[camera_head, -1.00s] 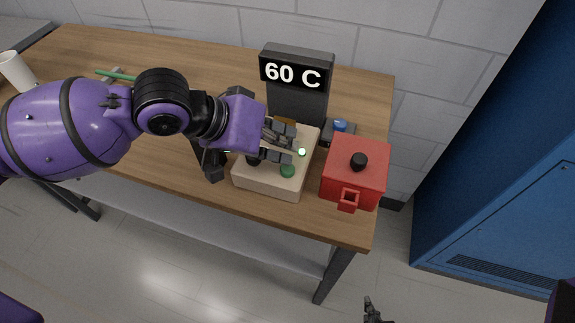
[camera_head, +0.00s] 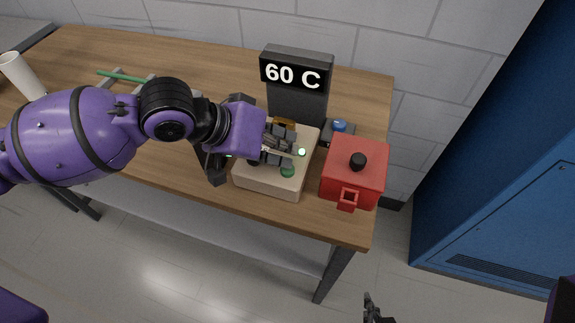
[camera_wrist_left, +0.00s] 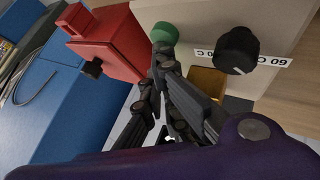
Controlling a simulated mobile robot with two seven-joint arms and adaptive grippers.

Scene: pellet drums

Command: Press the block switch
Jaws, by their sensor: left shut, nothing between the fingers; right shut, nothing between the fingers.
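A beige unit (camera_head: 262,184) stands on the bench with a dark upright display (camera_head: 297,70) reading 60 C. On it are a green button (camera_head: 288,171), a glowing light (camera_head: 302,152) and a brass-coloured block (camera_head: 284,123). My left gripper (camera_head: 294,151) is shut and empty, over the unit's top beside the green button. The left wrist view shows its fingertips (camera_wrist_left: 163,55) close to the green button (camera_wrist_left: 164,33); I cannot tell whether they touch. A black knob (camera_wrist_left: 237,48) is to the right there. My right gripper (camera_head: 371,306) is shut, low at the bottom edge.
A red box (camera_head: 342,180) with a black knob stands right of the unit. A small dark box with a blue top (camera_head: 340,127) is behind it. A green stick (camera_head: 122,76) lies on a rest; a white cup (camera_head: 20,76) is at far left. A blue cabinet (camera_head: 500,200) is right.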

